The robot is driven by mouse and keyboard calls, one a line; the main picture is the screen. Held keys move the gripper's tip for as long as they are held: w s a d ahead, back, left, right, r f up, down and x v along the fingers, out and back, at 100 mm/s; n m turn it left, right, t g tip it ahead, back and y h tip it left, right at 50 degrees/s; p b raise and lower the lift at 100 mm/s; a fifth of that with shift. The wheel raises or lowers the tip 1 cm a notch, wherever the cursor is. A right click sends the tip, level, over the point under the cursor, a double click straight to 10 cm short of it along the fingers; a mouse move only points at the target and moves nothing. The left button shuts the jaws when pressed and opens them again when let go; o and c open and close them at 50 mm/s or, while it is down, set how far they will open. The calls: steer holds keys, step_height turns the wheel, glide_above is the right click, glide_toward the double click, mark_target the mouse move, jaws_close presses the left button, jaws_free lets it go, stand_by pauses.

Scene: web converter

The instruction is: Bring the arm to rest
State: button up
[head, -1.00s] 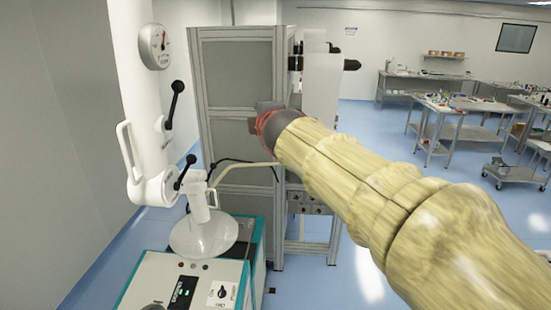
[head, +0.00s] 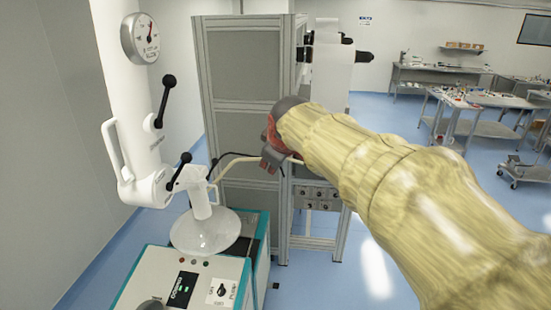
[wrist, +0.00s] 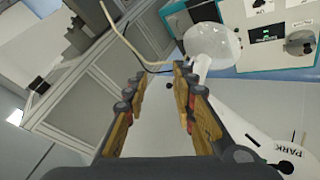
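My arm, in a yellowish ribbed cover (head: 400,190), reaches from the lower right of the head view toward the middle. My gripper (head: 270,155) is at its far end, in front of the grey cabinet and right of the white machine column. In the wrist view my gripper (wrist: 158,78) has its two fingers apart with nothing between them. The fingertips are hard to make out in the head view.
The white column (head: 130,110) with black-knobbed levers stands left, above a teal-edged control box (head: 205,265) with a clear dome (head: 205,232). The tall grey cabinet (head: 243,75) is behind. Open blue floor (head: 385,235) and steel tables (head: 470,105) lie right.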

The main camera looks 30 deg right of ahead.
stand_by(0.6)
steer(key=s+a+f+m+g+y+b, duration=0.1)
steer(key=s+a+f+b, duration=0.4)
steer(key=f, duration=0.7)
steer(key=s+a+f+m+g+y+b, duration=0.1)
steer(key=s+a+f+b, duration=0.4)
steer(key=s+f+b, duration=0.5)
steer(key=s+a+f+m+y+b, duration=0.1)
steer(key=s+a+f+m+b, duration=0.2)
steer(key=s+f, duration=1)
steer(key=shift+a+f+g+b, duration=0.4)
steer(key=shift+a+f+b, duration=0.95)
steer(key=shift+b, duration=1.2)
steer(key=shift+d, duration=0.1)
stand_by(1.2)
